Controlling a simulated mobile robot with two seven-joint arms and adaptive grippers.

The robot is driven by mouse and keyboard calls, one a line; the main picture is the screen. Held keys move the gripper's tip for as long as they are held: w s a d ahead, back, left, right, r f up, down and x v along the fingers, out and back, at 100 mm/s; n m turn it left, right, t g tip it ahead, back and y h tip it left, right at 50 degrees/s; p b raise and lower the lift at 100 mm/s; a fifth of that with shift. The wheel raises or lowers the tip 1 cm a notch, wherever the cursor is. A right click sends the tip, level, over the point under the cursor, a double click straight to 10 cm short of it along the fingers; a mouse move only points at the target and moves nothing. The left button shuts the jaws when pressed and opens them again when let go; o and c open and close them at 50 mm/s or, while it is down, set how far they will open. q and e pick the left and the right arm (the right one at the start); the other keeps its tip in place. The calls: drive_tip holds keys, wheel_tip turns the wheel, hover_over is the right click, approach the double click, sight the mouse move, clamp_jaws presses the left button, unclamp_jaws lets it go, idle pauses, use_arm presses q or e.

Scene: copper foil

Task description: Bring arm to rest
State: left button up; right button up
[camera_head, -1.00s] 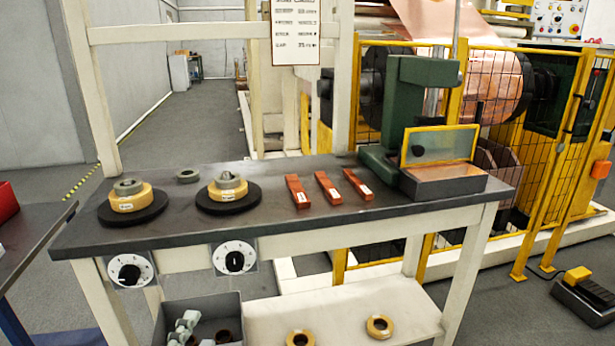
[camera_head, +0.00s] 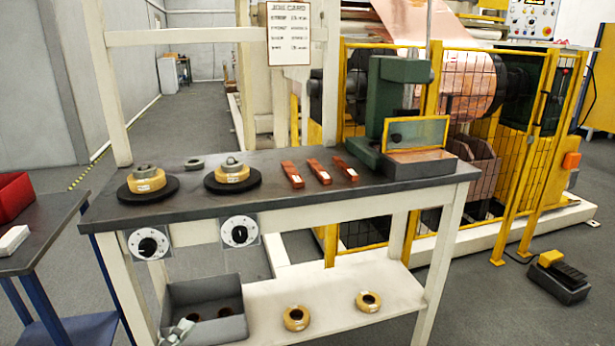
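A small grey, jointed metal tip, which looks like part of my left gripper (camera_head: 178,333), shows at the bottom edge, in front of the near left corner of the grey bin (camera_head: 228,327). Only its end shows, and I cannot tell if its fingers are open or shut. I see nothing held in it. The rest of that arm is below the picture. My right gripper and arm are not in view.
The dark-topped bench (camera_head: 260,202) carries two tape rolls on black discs, copper strips and a green press (camera_head: 398,95). Its lower shelf (camera_head: 335,288) holds the bin and two yellow rings. A side table (camera_head: 40,235) stands left. A foot pedal (camera_head: 560,278) lies right.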

use_arm(q)
drive_tip(key=w+a+f+n+g+y, duration=0.2)
drive_tip(key=a+f+n+g+y, duration=0.4)
drive_tip(key=a+f, duration=1.15)
drive_tip(key=s+a+f+n+g+y, duration=0.2)
drive_tip(key=s+a+f+n+g, duration=0.2)
drive_tip(key=s+a+f+n, duration=0.45)
drive_tip(key=s+a+f+n+g+y, duration=0.4)
drive_tip(key=s+f, duration=0.3)
drive_tip(key=f, duration=0.4)
drive_tip(key=s+d+f+n+h, duration=0.1)
drive_tip(key=d+f+h, duration=0.1)
drive_tip(key=d, duration=0.9)
drive_tip(key=s+d+f+n+g+h, duration=0.1)
drive_tip(key=s+d+f+h, duration=0.1)
drive_tip(key=d, duration=0.8)
wheel_tip(320, 180, down, 2)
drive_tip(key=shift+s+d+f+h, duration=0.15)
drive_tip(key=shift+s+d+h, duration=0.2)
drive_tip(key=shift+h, duration=0.35)
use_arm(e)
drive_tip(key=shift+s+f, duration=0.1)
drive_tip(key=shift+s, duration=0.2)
use_arm(q)
drive_tip(key=shift+w, duration=0.1)
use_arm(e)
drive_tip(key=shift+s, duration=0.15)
